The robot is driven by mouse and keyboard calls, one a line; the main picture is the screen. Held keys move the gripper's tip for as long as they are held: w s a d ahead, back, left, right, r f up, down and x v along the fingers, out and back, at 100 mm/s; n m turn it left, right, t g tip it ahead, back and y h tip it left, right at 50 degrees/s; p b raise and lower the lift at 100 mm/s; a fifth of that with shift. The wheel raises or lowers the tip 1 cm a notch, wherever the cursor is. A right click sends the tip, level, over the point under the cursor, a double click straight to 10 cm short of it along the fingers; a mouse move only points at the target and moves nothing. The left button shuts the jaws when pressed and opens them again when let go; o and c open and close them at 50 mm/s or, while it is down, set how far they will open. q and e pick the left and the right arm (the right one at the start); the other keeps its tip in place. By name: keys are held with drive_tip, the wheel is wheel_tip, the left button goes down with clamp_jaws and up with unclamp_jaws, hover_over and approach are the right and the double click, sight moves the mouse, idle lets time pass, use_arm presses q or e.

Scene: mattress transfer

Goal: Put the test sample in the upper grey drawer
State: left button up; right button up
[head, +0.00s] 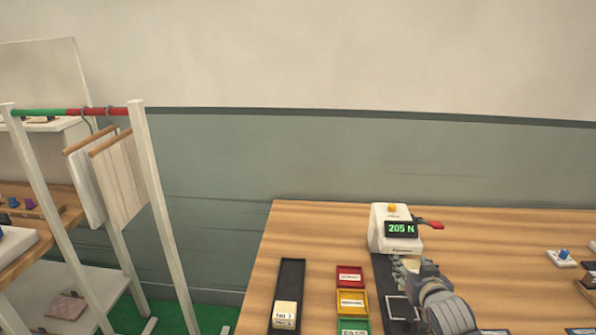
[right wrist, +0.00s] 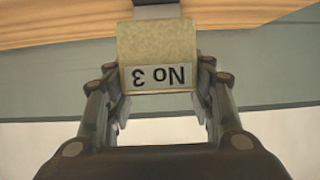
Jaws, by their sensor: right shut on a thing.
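My right gripper (head: 404,272) is over the wooden table, just in front of the white tester. It is shut on a foam-like tan block, the sample marked "No 3" (right wrist: 158,42), whose label reads upside down in the right wrist view. In the head view the block is mostly hidden by the fingers. Another block, marked "No 1" (head: 285,313), lies in a long black tray (head: 291,275) to the left. No grey drawer shows in these views. My left gripper is not in view.
The white tester (head: 381,240) reads "205 N" and has a red lever (head: 431,224). Red (head: 350,270), yellow (head: 345,310) and green (head: 350,332) bins stand left of my gripper. A garment rack (head: 155,190) stands at the left. The table's back right is fairly clear.

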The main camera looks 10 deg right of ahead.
drive_tip(key=s+a+r+n+y, duration=0.1)
drive_tip(key=s+a+r, duration=0.4)
drive_tip(key=a+r, duration=0.4)
drive_tip(key=s+a+r+n+y, duration=0.1)
drive_tip(key=s+a+r+y, duration=0.1)
drive_tip(key=s+a+r, duration=0.3)
drive_tip(key=a+r, duration=0.4)
drive_tip(key=r, duration=0.1)
drive_tip(key=shift+s+a+r+n, duration=0.15)
drive_tip(key=shift+a+r+n, duration=0.1)
drive_tip(key=shift+a+n, duration=0.1)
